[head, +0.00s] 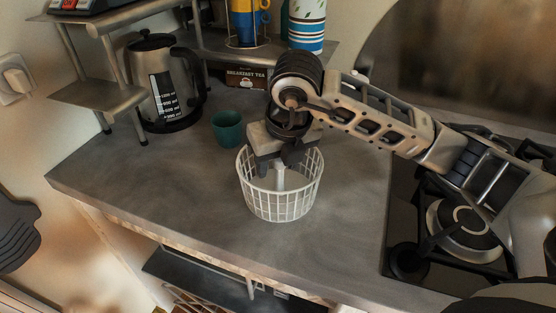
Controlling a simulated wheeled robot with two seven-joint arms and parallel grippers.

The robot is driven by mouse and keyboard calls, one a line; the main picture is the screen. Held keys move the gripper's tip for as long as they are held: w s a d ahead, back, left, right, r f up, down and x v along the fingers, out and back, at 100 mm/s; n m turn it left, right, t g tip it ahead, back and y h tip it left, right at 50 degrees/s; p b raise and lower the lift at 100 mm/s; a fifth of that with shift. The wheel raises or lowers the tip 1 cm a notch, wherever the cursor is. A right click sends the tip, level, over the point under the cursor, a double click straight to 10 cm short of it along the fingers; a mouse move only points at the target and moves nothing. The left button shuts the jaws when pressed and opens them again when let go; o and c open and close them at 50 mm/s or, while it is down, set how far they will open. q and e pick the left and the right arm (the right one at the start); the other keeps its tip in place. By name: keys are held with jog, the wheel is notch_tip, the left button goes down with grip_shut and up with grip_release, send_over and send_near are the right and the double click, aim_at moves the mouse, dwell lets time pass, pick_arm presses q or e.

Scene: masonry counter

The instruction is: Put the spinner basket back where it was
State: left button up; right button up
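The white spinner basket (281,206) is a round, open-topped lattice basket with a pale central post (280,178). It is upright at the middle of the grey counter. I cannot tell whether it rests on the counter or is just above it. My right gripper (279,165) comes in from the right and points down into the basket's mouth, over the central post. Its fingertips are partly hidden, so I cannot tell whether they grip the post. My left gripper is not in view.
A teal cup (228,129) stands just behind the basket, to the left. A steel kettle (160,85) is at the back left, beside a metal shelf (105,96). A gas hob (465,226) is on the right. The counter's front left is clear.

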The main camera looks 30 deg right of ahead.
jog(key=p+v, duration=0.1)
jog(key=v, duration=1.1)
jog(key=shift+r, duration=0.15)
dwell(0.3)
